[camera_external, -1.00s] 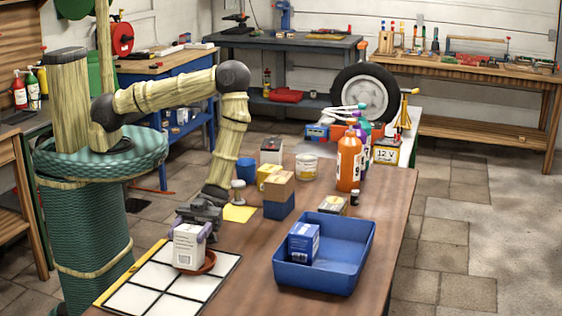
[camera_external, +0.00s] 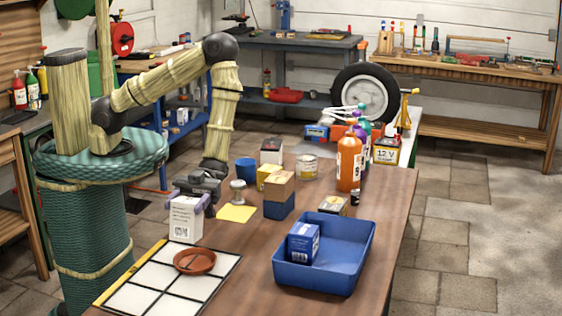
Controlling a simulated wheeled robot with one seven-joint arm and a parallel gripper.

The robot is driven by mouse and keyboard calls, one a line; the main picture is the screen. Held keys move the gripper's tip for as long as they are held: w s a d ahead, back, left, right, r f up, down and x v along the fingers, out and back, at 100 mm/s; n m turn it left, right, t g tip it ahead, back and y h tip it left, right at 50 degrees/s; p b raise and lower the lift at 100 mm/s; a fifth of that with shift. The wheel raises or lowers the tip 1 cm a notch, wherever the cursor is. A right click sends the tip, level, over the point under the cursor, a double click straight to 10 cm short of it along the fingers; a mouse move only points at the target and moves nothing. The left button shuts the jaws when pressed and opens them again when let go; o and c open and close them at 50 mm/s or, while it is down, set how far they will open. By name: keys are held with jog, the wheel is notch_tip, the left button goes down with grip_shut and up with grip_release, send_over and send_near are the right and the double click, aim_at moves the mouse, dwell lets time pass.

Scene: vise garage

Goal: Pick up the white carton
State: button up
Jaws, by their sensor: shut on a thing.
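The white carton (camera_external: 184,222) has a printed label and a dark code on its lower front. The carton is upright, behind and left of the brown round dish (camera_external: 195,261). It appears held above the table, though its exact height is hard to tell. The dish lies on the white gridded board (camera_external: 150,292) and looks empty.
A blue tray (camera_external: 337,278) holding a blue-and-white box (camera_external: 303,242) stands to the right. Stacked boxes (camera_external: 279,196), a small silver can (camera_external: 238,193) and a yellow sheet (camera_external: 237,213) lie behind. An orange bottle (camera_external: 349,165) stands farther back. The tabletop between dish and tray is clear.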

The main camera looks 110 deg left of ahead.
aim_at(181, 227)
jog(key=shift+r, duration=1.3)
jog(key=shift+f+m+g+y, duration=0.1)
jog(key=shift+m+g+y, duration=0.55)
jog(key=shift+g, duration=0.25)
jog(key=shift+w+a+m+g+y, duration=0.1)
jog(key=shift+a+m+g+y, duration=0.25)
jog(key=shift+y, duration=0.3)
jog(key=shift+d, duration=0.15)
jog(key=shift+f+p, duration=0.4)
jog(key=shift+f, duration=2.35)
jog(key=shift+f, duration=0.15)
